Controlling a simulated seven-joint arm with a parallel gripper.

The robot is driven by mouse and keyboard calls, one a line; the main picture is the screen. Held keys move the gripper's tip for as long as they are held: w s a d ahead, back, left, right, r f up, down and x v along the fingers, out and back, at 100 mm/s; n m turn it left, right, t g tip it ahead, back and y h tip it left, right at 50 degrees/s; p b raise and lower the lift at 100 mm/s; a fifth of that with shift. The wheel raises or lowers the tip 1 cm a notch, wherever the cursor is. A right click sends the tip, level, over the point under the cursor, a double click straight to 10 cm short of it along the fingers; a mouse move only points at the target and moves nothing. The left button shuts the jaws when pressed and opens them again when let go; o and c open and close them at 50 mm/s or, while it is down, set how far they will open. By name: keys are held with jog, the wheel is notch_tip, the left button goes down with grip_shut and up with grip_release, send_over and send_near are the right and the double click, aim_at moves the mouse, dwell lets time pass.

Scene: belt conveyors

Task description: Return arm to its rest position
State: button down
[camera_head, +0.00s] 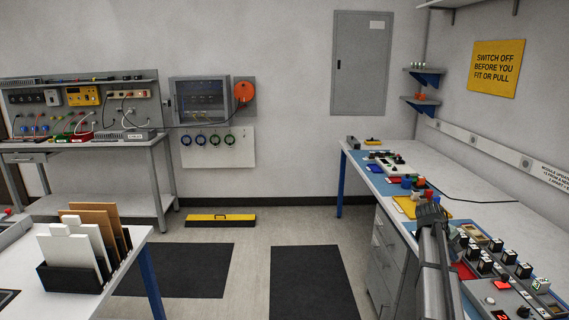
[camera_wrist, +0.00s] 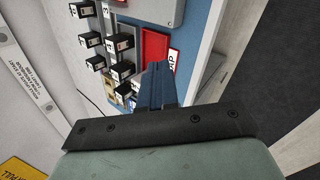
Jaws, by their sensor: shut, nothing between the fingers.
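My gripper (camera_wrist: 158,70) shows in the wrist view with its dark blue fingers together and nothing between them. It is above the right workbench (camera_head: 470,207), near a red tray (camera_wrist: 156,48) and a panel of black numbered blocks. In the head view my arm reaches over the front part of that bench, and I cannot make out the fingertips there. The numbered blocks (camera_head: 487,265) stand in rows on a grey panel to the right of my arm. They also show left of the fingers in the wrist view (camera_wrist: 95,40).
Coloured parts and a yellow tray (camera_head: 411,206) lie farther along the bench. A left table (camera_head: 120,285) holds a rack of upright boards (camera_head: 82,240). A black and yellow bar (camera_head: 220,220) lies on the floor. Dark mats (camera_head: 312,283) cover part of the open floor.

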jog(key=s+a+f+m+y, duration=0.2)
jog(key=s+a+f, duration=0.5)
jog(key=f, duration=0.4)
jog(key=s+a+f+m+y, duration=0.2)
jog(key=s+a+f, duration=0.2)
jog(key=a+f, duration=0.5)
jog(key=s+a+f+m+y, duration=0.2)
jog(key=s+a+f, duration=0.45)
jog(key=f, duration=0.55)
jog(key=s+a+f+n+g, duration=0.1)
jog(key=s+a+f+g, duration=0.1)
jog(key=s+a+f, duration=0.4)
jog(key=s+a+f+n+g+y, duration=0.1)
jog(key=s+a+f, duration=0.4)
jog(key=s, duration=1)
jog(key=s+a+f+g, duration=0.4)
jog(key=s+a+f, duration=0.2)
jog(key=s, duration=0.5)
jog(key=shift+a+f+n, duration=0.35)
jog(key=shift+f+n, duration=0.05)
jog(key=shift+f, duration=0.1)
